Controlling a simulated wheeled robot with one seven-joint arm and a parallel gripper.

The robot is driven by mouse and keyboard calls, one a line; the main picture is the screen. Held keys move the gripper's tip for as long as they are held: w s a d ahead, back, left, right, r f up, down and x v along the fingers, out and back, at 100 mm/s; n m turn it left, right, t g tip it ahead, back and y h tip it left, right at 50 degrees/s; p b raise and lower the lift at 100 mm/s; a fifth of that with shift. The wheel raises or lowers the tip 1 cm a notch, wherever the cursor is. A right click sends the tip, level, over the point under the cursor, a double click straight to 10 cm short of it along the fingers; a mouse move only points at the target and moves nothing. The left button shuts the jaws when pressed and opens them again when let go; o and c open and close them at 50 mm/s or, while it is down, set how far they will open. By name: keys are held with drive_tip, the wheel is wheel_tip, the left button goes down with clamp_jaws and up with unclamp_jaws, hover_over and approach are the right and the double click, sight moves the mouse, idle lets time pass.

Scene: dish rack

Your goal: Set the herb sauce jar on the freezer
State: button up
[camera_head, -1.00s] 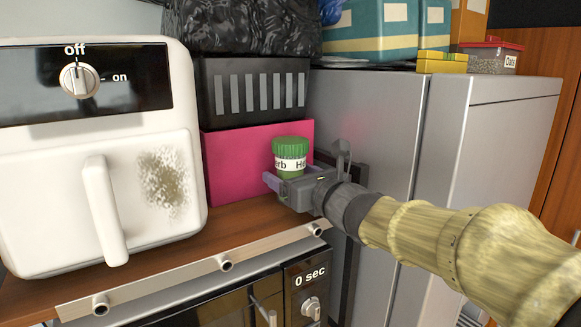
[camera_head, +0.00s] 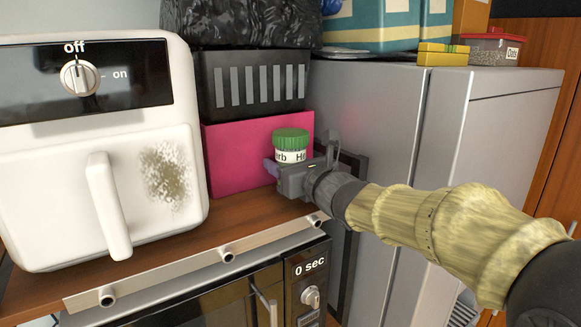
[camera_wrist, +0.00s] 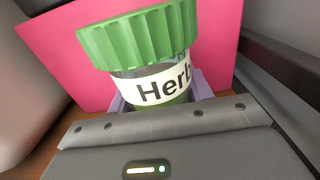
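The herb sauce jar (camera_head: 290,156) has a ribbed green lid and a white label, and stands upright on the wooden shelf in front of a pink box. My gripper (camera_head: 285,174) reaches it from the right and hides its lower part. In the wrist view the jar (camera_wrist: 150,88) sits between two purple finger pads, which appear closed against its sides. The tall grey metal cabinet (camera_head: 375,115) right of the shelf looks like the freezer. Its top is partly visible, and its full top surface is not in view.
The pink box (camera_head: 235,160) and a black crate (camera_head: 210,90) are stacked behind the jar. A white air fryer (camera_head: 60,190) stands left. Teal boxes (camera_head: 370,28), a yellow item (camera_head: 443,55) and a red-lidded container (camera_head: 490,50) are on the cabinet. A microwave (camera_head: 215,300) is below.

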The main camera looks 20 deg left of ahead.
sight(277, 126)
drive_tip(key=c, duration=0.4)
drive_tip(key=shift+r, duration=0.1)
drive_tip(key=shift+s+d+r+b, duration=0.15)
drive_tip(key=shift+r+b, duration=0.15)
drive_tip(key=shift+b, duration=0.45)
wheel_tip(277, 126, up, 6)
drive_tip(key=shift+r+p, duration=0.2)
drive_tip(key=shift+p, duration=0.25)
drive_tip(key=b+v, duration=0.6)
drive_tip(key=v, duration=1.3)
drive_tip(key=shift+s+d+f+b, duration=0.1)
drive_tip(key=shift+s+d+b, duration=0.05)
drive_tip(key=shift+d+b, duration=0.15)
